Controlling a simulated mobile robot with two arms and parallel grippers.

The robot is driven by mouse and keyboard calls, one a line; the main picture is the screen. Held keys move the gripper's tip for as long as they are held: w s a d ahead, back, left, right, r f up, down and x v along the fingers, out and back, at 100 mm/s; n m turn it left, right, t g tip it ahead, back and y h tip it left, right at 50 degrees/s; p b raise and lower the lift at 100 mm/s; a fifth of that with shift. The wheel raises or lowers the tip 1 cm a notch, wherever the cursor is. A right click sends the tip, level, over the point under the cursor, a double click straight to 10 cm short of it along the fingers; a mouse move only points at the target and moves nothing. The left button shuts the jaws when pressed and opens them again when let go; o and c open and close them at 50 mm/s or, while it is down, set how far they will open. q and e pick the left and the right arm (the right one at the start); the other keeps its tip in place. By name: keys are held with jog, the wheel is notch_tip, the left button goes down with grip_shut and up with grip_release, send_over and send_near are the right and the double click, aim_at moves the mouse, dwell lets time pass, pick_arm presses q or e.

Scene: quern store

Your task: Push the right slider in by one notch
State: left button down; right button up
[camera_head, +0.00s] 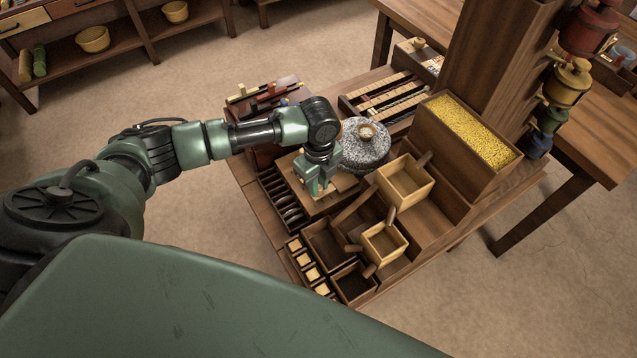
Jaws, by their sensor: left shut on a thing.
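My left arm reaches in from the left over the workbench. My left gripper (318,190) points down at a flat wooden block beside the round speckled grey quern stone (366,146). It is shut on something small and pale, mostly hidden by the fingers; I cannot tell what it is. A dark frame with pale notched strips (393,100) lies behind the stone, apart from the gripper. I cannot tell for certain which part is the right slider. My right gripper is not in view.
A grain bin (466,130) full of yellow grain stands right of the stone. A wooden scoop box (404,184) and another (383,243) are in front. A slotted rack (283,202) lies left of the gripper. A post with coloured canisters (567,82) rises at back right.

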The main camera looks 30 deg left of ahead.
aim_at(329, 188)
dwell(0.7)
pick_arm(q)
jog(key=shift+w+d+r, duration=0.1)
jog(key=shift+w+d, duration=0.3)
jog(key=shift+w, duration=0.25)
jog(key=shift+w+d, duration=0.35)
jog(key=shift+w, duration=0.3)
jog(key=c, duration=1.5)
grip_release()
jog(key=shift+o, duration=1.1)
jog(key=shift+w+d, duration=0.1)
